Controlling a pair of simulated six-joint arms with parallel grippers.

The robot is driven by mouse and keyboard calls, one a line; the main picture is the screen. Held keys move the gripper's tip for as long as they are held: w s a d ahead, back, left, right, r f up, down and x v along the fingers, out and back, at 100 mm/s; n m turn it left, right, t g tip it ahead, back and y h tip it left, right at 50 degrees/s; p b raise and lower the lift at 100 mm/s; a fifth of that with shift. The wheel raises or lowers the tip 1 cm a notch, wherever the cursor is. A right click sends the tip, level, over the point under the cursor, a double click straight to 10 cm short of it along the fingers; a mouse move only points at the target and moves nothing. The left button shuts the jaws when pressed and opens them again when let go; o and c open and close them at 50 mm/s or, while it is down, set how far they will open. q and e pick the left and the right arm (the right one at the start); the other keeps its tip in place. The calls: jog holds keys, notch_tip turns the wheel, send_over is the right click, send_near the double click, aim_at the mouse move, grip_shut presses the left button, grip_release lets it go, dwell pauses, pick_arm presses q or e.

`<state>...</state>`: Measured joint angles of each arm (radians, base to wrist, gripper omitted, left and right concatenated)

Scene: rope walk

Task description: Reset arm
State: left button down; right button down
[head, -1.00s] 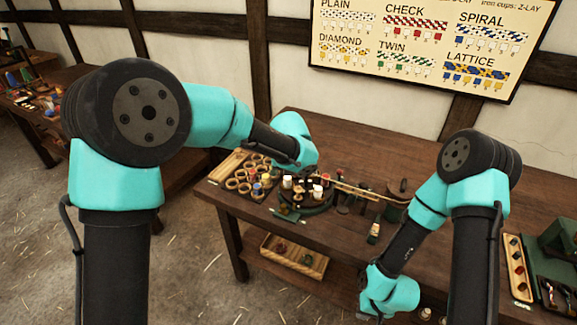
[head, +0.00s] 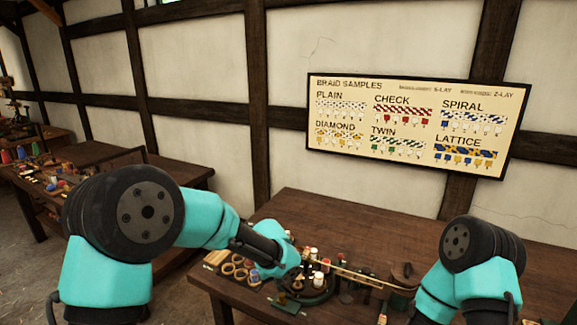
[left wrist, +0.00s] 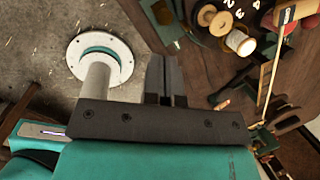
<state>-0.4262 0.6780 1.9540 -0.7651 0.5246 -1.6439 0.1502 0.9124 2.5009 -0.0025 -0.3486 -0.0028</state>
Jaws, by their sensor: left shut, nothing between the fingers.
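My left arm (head: 215,226) reaches over the near side of the dark wooden table (head: 345,225) in the head view, and its wrist hides the fingers there. In the left wrist view my left gripper (left wrist: 166,75) has its dark fingers together with nothing between them. It is beside the table edge, left of some spools (left wrist: 225,28), and apart from them. My right arm (head: 470,265) comes in at the lower right of the head view. Its gripper is below the frame.
Wooden rings (head: 240,270), spools and a light stick (head: 375,277) crowd the table's front. The back of the table is clear. A braid sample board (head: 415,125) hangs on the wall. Another cluttered table (head: 90,160) stands at the left.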

pick_arm(q)
jog(key=s+a+f+n+g+h, duration=0.1)
jog(key=s+a+f+n, duration=0.4)
jog(key=f+n, duration=0.25)
jog(key=s+a+f+n+g+h, duration=0.1)
jog(key=s+a+f+n+h, duration=0.1)
jog(key=s+a+f+n, duration=0.75)
jog(key=s+f+n, duration=0.3)
jog(key=n, duration=0.3)
jog(key=s+a+f+n, duration=0.4)
jog(key=s+f+n, duration=0.2)
jog(key=s+n, duration=0.2)
jog(key=shift+s+a+f+n, duration=0.25)
jog(key=shift+s+f+n, duration=0.1)
jog(key=shift+n, duration=0.55)
